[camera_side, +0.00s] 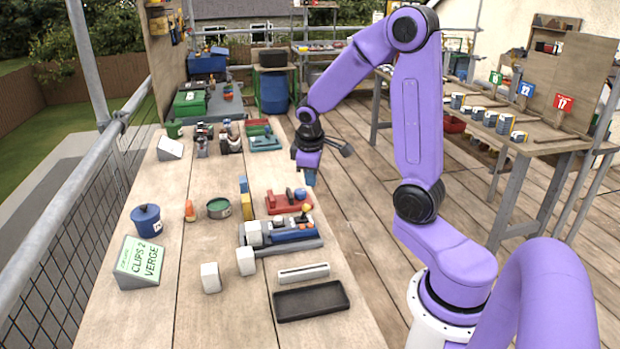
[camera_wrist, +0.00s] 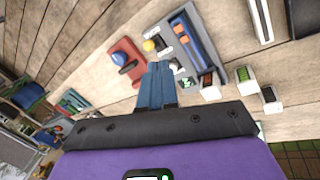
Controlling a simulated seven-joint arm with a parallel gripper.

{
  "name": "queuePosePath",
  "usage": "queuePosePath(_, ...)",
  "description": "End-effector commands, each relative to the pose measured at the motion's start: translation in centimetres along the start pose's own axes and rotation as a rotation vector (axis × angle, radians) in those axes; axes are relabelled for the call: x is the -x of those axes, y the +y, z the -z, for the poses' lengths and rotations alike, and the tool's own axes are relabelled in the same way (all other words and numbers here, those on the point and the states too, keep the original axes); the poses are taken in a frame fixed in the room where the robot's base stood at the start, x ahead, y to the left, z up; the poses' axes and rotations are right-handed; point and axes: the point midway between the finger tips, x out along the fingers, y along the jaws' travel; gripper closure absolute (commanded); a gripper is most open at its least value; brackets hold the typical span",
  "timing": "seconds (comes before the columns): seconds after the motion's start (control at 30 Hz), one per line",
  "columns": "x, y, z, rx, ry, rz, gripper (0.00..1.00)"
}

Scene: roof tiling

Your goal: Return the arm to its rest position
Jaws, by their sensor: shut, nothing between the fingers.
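My purple arm reaches out over the long wooden bench (camera_side: 190,300). My gripper (camera_side: 309,178) hangs above the bench's right edge, pointing down, above and beyond the red fixture (camera_side: 287,202). In the wrist view my gripper's blue fingers (camera_wrist: 157,82) are together with nothing between them. The red fixture (camera_wrist: 124,62) with a blue knob lies to the left of the fingertips there. A grey fixture with a blue bar (camera_wrist: 181,38) lies to their right. The gripper appears clear of all of these.
A black tray (camera_side: 311,301), white blocks (camera_side: 210,278), a blue pot (camera_side: 146,221) and a "CLIPS 2 VERGE" sign (camera_side: 140,262) stand on the bench. A second bench (camera_side: 540,140) with several cans is at the right. Between the benches the plank floor is open.

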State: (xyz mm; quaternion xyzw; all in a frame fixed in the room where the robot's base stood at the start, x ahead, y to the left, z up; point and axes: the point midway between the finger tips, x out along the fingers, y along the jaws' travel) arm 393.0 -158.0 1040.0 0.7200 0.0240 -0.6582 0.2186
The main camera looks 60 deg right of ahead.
Motion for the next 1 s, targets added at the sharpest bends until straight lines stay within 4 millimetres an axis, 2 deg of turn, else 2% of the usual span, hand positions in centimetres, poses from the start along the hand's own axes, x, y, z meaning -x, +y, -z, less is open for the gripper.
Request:
queuePosePath(0.17, 0.6, -1.3, 0.4, 0.028, 0.012, 0.009, 1.00)
queuePosePath(0.37, 2.7, -6.0, 0.9, 0.128, 0.049, 0.048, 1.00)
queuePosePath(0.53, 4.6, -10.6, 0.2, 0.226, 0.077, 0.090, 1.00)
queuePosePath(0.77, 7.0, -16.3, -2.2, 0.366, 0.102, 0.152, 1.00)
queuePosePath(1.0, 9.2, -21.2, -6.5, 0.521, 0.113, 0.218, 1.00)
